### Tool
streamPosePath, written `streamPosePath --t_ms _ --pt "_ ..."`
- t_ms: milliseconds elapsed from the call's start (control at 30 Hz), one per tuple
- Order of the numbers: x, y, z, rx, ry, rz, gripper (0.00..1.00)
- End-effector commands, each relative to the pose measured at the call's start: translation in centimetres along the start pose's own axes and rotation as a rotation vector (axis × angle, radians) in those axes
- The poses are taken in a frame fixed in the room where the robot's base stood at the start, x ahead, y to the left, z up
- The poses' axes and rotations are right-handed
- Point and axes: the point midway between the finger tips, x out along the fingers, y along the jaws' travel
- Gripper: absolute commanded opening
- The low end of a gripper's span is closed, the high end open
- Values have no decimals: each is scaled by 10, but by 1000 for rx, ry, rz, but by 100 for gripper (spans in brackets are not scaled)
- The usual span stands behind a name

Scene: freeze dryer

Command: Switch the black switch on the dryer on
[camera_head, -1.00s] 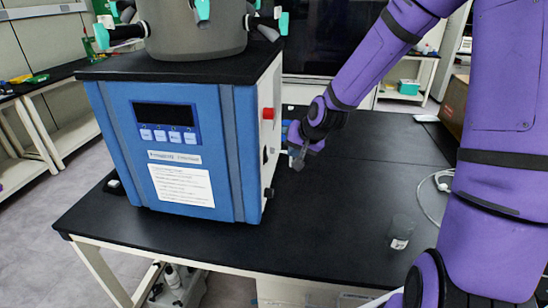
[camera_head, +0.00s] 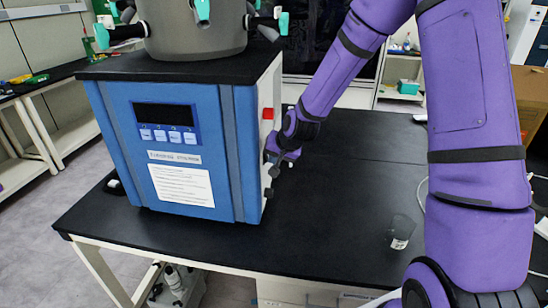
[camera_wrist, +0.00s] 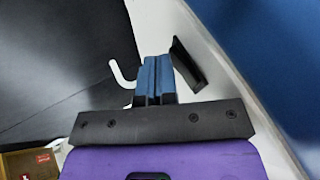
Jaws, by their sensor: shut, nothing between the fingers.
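The dryer (camera_head: 220,150) is a blue box with a white right side, standing on a black table. In the wrist view, the black switch (camera_wrist: 188,62) is a tilted black rocker on the white side panel. My gripper (camera_wrist: 157,75) has its blue fingers shut together with nothing between them. Its fingertips are just left of the switch and very near it; I cannot tell whether they touch. In the head view, my gripper (camera_head: 272,162) is close against the dryer's right side and hides the switch.
A red button (camera_head: 268,113) is on the side panel above my gripper, and a dark knob (camera_head: 268,192) is below it. A white hook-like piece (camera_wrist: 122,77) shows left of the fingers. A glass beaker (camera_head: 400,231) stands at the right. The table's middle is clear.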

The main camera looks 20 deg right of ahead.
Motion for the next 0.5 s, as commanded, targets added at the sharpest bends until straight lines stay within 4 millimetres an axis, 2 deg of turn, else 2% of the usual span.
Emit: streamPosePath --t_ms 500 --pt "4 2 2 12 1 -24 0"
